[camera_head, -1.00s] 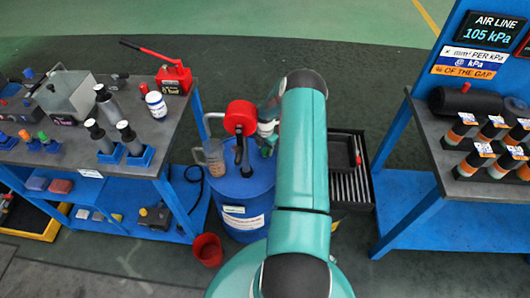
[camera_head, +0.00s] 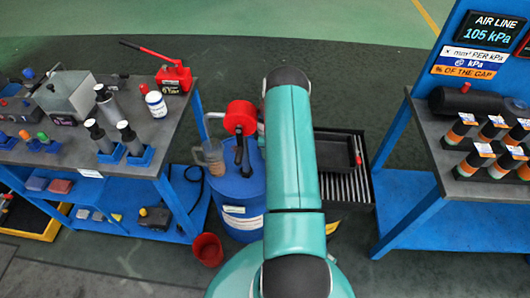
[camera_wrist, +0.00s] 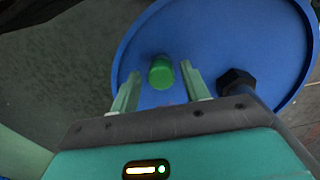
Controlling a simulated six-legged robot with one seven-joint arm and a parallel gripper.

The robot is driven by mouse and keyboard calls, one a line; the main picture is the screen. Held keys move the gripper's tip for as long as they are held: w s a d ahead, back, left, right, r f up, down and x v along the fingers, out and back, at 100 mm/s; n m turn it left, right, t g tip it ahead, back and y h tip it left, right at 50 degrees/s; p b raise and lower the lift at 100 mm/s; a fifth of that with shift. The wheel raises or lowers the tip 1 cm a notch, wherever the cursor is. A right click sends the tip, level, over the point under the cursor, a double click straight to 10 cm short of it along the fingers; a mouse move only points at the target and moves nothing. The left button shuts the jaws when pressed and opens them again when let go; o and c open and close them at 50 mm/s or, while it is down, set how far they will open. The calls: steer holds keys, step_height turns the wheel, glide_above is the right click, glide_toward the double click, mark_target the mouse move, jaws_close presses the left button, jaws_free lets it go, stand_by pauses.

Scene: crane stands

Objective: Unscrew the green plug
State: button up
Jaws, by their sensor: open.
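In the wrist view a green plug (camera_wrist: 161,72) sits on the blue drum top (camera_wrist: 225,45), toward its left part. My gripper (camera_wrist: 160,82) is open, with its two pale green fingers on either side of the plug in the picture. I cannot tell how far above the plug the fingertips are. In the head view the blue drum (camera_head: 233,190) stands between the benches, and my arm hides its right part. The plug and my gripper are hidden there behind my arm.
A dark hex fitting (camera_wrist: 236,82) stands on the drum top right of my gripper. A red pump (camera_head: 240,118) and a measuring jug (camera_head: 213,153) are at the drum. A red bucket (camera_head: 207,249) stands on the floor. A left bench (camera_head: 170,125) and a right bench (camera_head: 425,150) flank the drum.

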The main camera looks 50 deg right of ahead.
steer(key=shift+m, duration=0.8)
